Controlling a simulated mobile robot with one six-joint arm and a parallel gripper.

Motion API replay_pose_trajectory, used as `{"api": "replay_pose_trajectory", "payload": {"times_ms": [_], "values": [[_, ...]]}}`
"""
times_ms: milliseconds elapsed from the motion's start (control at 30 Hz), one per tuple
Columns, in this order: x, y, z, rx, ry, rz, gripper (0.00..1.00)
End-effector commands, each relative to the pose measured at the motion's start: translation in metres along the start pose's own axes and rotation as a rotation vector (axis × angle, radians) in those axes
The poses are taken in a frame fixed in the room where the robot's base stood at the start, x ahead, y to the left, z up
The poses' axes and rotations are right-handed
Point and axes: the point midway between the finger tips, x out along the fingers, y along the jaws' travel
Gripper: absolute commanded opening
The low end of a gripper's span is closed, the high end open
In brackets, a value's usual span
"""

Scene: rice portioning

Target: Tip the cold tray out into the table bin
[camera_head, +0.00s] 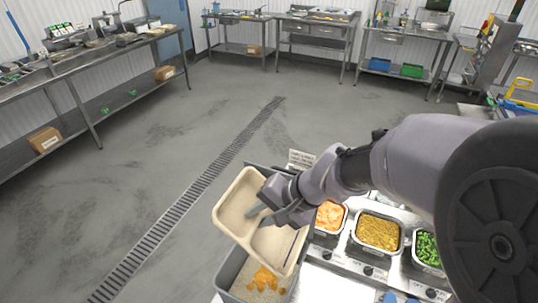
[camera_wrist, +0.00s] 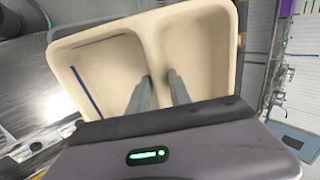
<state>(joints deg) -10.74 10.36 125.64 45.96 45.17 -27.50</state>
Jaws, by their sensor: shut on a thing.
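My gripper (camera_head: 265,213) is shut on the beige two-compartment tray (camera_head: 232,200), with its fingers on the divider between the compartments. The tray is steeply tilted in the air above the grey table bin (camera_head: 224,283). It also shows in the wrist view (camera_wrist: 205,52), with my gripper's fingers (camera_wrist: 160,92) at its middle. The visible insides of both compartments look bare, apart from a thin blue strip in one. White rice and orange pieces (camera_head: 264,279) lie in the bin below the tray. The tray hides the bin's far part.
Metal pans of orange food (camera_head: 330,216), yellow-brown food (camera_head: 377,232) and green vegetables (camera_head: 428,249) stand in the counter right of the bin. A small sign (camera_head: 301,159) stands behind. Open floor with a drain grate (camera_head: 190,195) lies to the left.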

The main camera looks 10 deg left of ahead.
Motion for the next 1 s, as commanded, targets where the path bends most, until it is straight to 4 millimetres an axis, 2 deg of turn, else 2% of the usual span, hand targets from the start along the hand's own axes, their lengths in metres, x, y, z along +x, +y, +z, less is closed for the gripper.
{"api": "replay_pose_trajectory", "payload": {"times_ms": [33,1000], "values": [[-0.008,-0.007,0.001,0.0,-0.005,0.026,0.0],[-0.02,-0.016,0.0,-0.002,-0.003,0.431,0.0]]}}
